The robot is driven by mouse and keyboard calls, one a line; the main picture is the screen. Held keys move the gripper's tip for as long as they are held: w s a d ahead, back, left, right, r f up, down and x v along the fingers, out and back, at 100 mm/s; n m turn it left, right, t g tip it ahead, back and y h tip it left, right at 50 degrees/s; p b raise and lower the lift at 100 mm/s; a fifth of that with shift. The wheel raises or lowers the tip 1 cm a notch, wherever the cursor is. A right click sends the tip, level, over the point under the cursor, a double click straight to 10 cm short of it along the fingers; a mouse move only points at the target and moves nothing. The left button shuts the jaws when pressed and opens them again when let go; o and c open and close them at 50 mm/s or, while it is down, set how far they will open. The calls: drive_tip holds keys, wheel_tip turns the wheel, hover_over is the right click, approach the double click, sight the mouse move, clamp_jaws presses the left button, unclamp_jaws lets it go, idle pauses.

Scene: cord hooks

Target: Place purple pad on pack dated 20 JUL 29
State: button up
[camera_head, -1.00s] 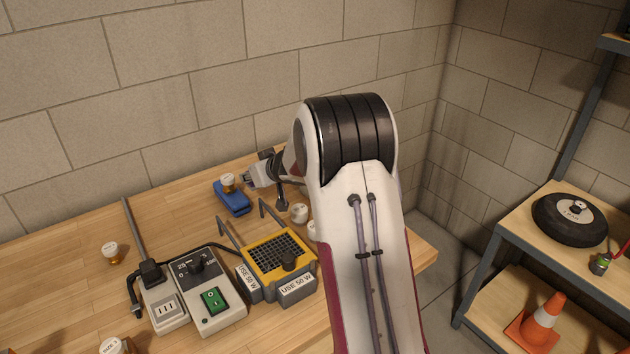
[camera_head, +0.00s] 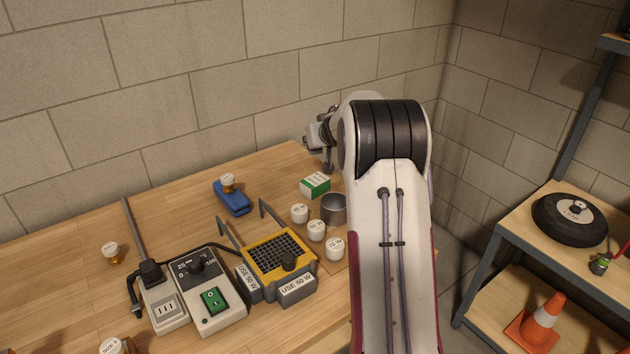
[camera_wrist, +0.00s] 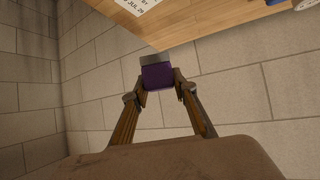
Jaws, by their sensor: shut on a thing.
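The purple pad (camera_wrist: 157,77), with a grey layer on its far side, is between the two fingers of my gripper (camera_wrist: 160,85) in the wrist view. My gripper is shut on it, off the edge of the bench top in that view. In the head view my gripper (camera_head: 326,158) is above the back right of the bench, partly hidden by my arm, and the pad cannot be made out. A white label (camera_wrist: 138,4) reading "JUL 29" is cut off at the top of the wrist view; its day is not readable. I cannot tell which pack bears it.
A green-and-white box (camera_head: 315,185) stands below my gripper, near a metal cup (camera_head: 333,209) and several white-capped jars (camera_head: 299,213). A yellow-topped unit (camera_head: 276,252), a grey control box (camera_head: 208,290) and a blue block (camera_head: 231,198) are further left. Bare bench lies at the back left.

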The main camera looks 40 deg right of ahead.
drive_tip(key=shift+h, duration=0.3)
drive_tip(key=shift+f, duration=0.25)
idle(0.4)
hover_over(315, 180)
drive_tip(key=shift+f, duration=2.75)
drive_tip(key=shift+f, duration=0.25)
drive_tip(key=shift+f, duration=1.75)
drive_tip(key=shift+f, duration=0.15)
drive_tip(key=o, duration=1.1)
drive_tip(key=shift+r, duration=0.2)
